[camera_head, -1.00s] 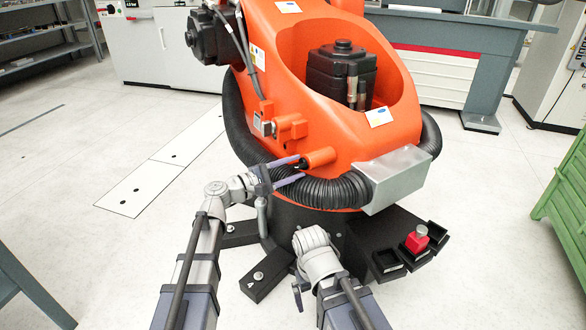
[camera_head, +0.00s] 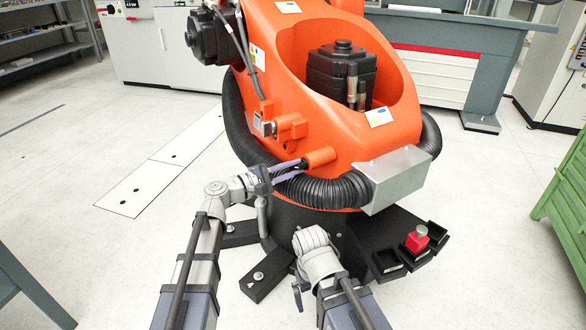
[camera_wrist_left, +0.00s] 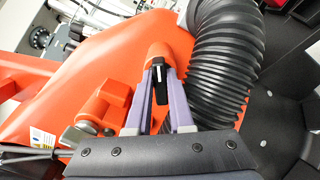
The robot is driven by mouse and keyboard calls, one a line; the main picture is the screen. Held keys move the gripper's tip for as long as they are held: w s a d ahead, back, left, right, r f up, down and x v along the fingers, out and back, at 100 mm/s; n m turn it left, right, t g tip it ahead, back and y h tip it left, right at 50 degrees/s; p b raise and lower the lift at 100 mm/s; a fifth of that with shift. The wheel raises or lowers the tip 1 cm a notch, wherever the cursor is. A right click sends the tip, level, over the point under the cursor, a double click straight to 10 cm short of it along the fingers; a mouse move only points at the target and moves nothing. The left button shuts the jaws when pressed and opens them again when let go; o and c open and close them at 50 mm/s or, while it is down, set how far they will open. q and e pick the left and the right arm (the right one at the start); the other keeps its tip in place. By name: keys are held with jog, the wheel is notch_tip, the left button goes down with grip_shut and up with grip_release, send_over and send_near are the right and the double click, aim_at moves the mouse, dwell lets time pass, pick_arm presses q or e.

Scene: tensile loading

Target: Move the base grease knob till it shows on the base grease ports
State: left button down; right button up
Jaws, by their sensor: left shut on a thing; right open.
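The base grease knob (camera_wrist_left: 161,86) is black with a white mark pointing along it, on the end of a short orange cylinder (camera_wrist_left: 160,54). In the head view this cylinder (camera_head: 320,157) sticks out low on the orange robot's left side. My left gripper (camera_head: 297,165) is shut on the knob; its purple fingers press both sides in the left wrist view (camera_wrist_left: 161,80). The knob is mostly hidden by the fingers in the head view. My right gripper (camera_head: 299,291) is low in front of the robot's base, empty, its fingers mostly hidden. No port labels are readable.
A black ribbed hose (camera_head: 330,190) runs close below the knob, touching or nearly touching my left fingers. An orange block with a metal fitting (camera_head: 283,127) sits above. Black trays (camera_head: 388,264) and a red block (camera_head: 416,241) stand at right. The floor at left is clear.

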pick_arm(q)
jog(key=shift+s+m, duration=0.1)
jog(key=shift+m, duration=1.4)
jog(key=shift+f, duration=0.1)
jog(key=c, duration=0.8)
grip_release()
